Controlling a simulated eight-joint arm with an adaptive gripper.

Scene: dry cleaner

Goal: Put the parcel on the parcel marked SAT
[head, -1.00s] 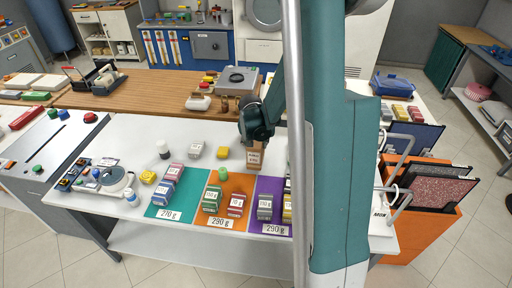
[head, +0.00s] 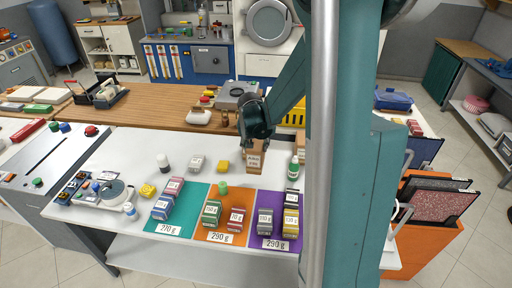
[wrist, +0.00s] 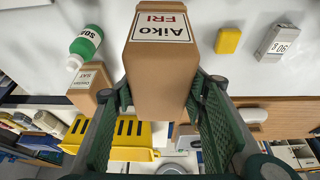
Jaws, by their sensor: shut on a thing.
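My gripper (head: 255,138) is shut on a brown box parcel (head: 254,160), its two green fingers on either side. In the wrist view this parcel (wrist: 160,75) has a white label reading "Aiko FRI". A second brown parcel (wrist: 88,88) with a label ending in "SAT" stands to its left in the wrist view, apart from the held one and partly cut off by the left finger. In the head view the SAT parcel is mostly hidden near my column. I cannot tell whether the held parcel touches the white table.
A green-and-white bottle (head: 294,167) stands close to the SAT parcel; it also shows in the wrist view (wrist: 85,47). A yellow crate (wrist: 140,138) is behind. A yellow block (head: 223,167) and a grey block (head: 197,163) stand left.

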